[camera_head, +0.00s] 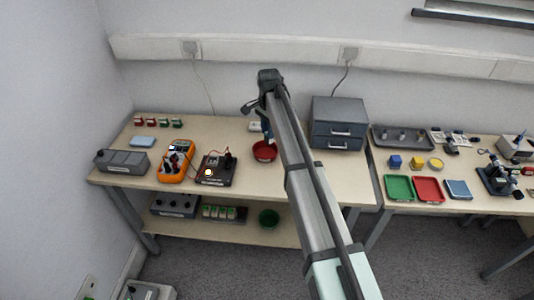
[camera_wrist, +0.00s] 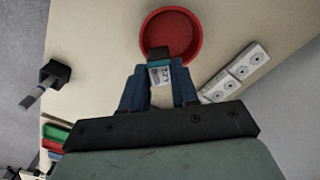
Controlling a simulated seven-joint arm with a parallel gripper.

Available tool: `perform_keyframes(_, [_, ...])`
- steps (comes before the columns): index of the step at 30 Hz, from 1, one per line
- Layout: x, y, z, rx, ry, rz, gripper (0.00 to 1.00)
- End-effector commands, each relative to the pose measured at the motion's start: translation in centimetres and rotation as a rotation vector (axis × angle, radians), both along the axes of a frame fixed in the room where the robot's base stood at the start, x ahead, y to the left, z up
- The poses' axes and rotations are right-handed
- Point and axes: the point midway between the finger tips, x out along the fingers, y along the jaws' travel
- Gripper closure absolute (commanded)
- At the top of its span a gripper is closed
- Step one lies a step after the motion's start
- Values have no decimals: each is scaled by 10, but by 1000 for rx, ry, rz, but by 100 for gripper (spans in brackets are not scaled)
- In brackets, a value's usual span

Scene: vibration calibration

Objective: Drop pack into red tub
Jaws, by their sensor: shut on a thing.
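The red tub (camera_head: 264,152) is a round bowl on the left workbench; in the wrist view its open inside (camera_wrist: 180,24) faces me. My gripper (camera_wrist: 160,80) has blue fingers and is shut on a small dark pack with a white printed label (camera_wrist: 160,75). The pack's dark far end overlaps the tub's near rim in the wrist view. In the head view my gripper (camera_head: 267,132) hangs just above and behind the tub's middle. The pack cannot be made out there, and I cannot tell its exact height above the tub.
A white socket strip (camera_wrist: 236,72) lies beside the tub. To the tub's left are a black device (camera_head: 217,169) with a lit lamp and an orange multimeter (camera_head: 176,161). A grey drawer unit (camera_head: 338,124) stands to the right.

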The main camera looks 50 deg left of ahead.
Motion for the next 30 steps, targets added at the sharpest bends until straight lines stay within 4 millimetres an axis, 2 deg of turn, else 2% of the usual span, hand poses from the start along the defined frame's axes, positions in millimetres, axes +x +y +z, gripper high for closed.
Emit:
perform_keyframes(8, [-1, 0, -14, -1, 0, 0, 100])
perform_keyframes(21, [0, 0, -54, 1, -1, 1, 100])
perform_keyframes(30, [0, 0, -59, 1, -1, 1, 100])
